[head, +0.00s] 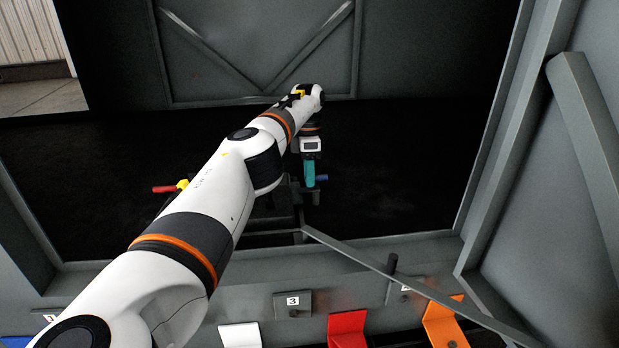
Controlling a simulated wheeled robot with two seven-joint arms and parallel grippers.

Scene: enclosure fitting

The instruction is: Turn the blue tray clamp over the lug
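My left arm reaches in from the lower left. Its gripper (309,178), with teal fingers, points down at the middle of the enclosure. The fingers are seen edge-on, so the gap between them does not show. The rest of the clamp and the lug are hidden or too dark to make out. My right gripper is not in view.
A red handle (164,189) with a yellow part (182,184) sticks out left of my arm. A grey bar (400,288) slants across the front right. White (240,336), red (347,330) and orange (445,322) pieces line the front. The dark floor right of the gripper looks clear.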

